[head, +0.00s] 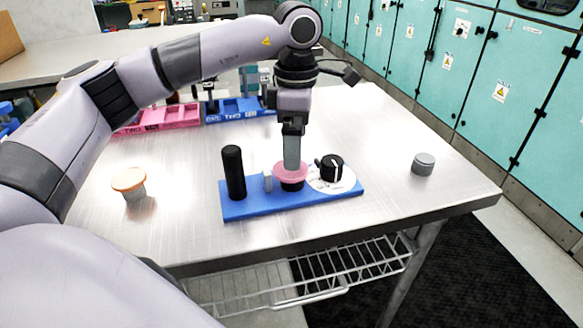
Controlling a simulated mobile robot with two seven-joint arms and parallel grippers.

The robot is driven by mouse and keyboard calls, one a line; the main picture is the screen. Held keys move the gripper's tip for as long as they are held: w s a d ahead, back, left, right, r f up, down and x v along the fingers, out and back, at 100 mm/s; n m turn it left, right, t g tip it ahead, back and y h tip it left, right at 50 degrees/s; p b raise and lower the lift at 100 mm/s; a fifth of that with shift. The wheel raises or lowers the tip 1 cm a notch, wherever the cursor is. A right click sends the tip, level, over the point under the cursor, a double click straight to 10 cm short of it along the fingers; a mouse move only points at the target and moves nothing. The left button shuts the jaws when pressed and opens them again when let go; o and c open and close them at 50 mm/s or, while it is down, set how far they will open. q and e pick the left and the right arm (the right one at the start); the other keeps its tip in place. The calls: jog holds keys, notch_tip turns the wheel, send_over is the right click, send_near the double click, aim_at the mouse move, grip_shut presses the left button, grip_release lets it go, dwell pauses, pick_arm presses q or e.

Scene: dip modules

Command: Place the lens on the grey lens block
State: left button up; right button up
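My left gripper (291,165) points straight down over a blue board (252,208). Its fingers look like one narrow block from here, so the gap between them is hidden. Its fingertips meet a round, translucent pink disc, which looks like a lens (281,173), above a short black base (292,186) on the board. I cannot tell whether the fingers grip it. A short grey cylinder (423,164) stands alone at the right of the table. An orange-topped grey piece (130,182) stands at the left. I cannot tell which grey piece is the lens block. My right gripper is out of view.
The blue board also carries a tall black cylinder (234,172), a small pale block (267,181) and a black knob (331,168) on a white dial. Pink (172,116) and blue (235,108) trays stand at the back. The table is clear between board and grey cylinder.

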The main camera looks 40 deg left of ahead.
pick_arm(q)
jog(key=f, duration=0.3)
jog(key=shift+s+a+f, duration=0.15)
jog(key=shift+a+f, duration=0.1)
jog(key=shift+f, duration=0.55)
jog(key=c, duration=1.1)
jog(key=shift+r, duration=0.1)
jog(key=shift+c, duration=0.2)
notch_tip(320, 180, up, 20)
jog(key=p, duration=0.2)
